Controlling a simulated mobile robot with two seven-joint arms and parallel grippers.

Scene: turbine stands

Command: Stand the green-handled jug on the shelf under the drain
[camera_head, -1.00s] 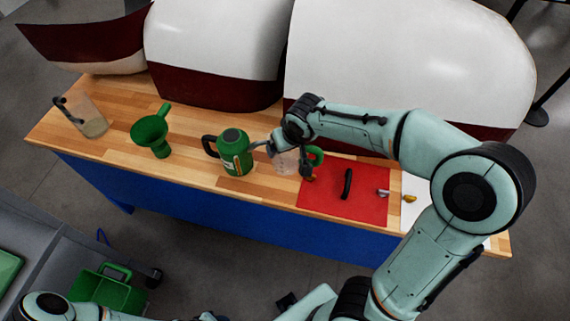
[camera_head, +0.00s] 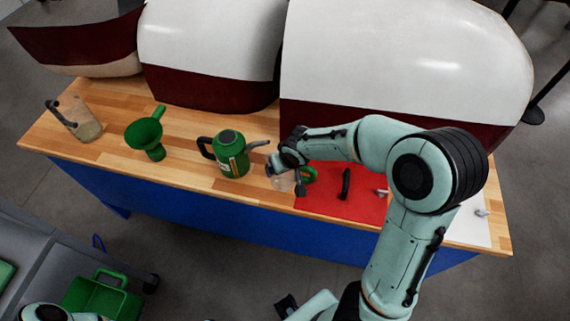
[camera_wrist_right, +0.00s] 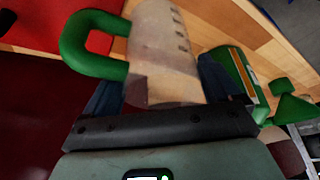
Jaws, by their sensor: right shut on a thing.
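The green-handled jug (camera_head: 281,183) is a clear jug with marks on its wall. In the head view it is at the front of the wooden bench, beside the left edge of the red mat. My right gripper (camera_head: 287,170) is shut on its body; in the wrist view the fingers lie on either side of the clear wall (camera_wrist_right: 163,50), with the green handle sticking out to the left. I cannot tell whether its base touches the bench.
A green can (camera_head: 231,160) with a spout stands just left of the jug. Further left are a green funnel (camera_head: 147,135) and a dark-handled clear jug (camera_head: 80,120). The red mat (camera_head: 335,207) holds small tools. White and maroon shells (camera_head: 400,60) stand behind. A green bin (camera_head: 98,297) is lower left.

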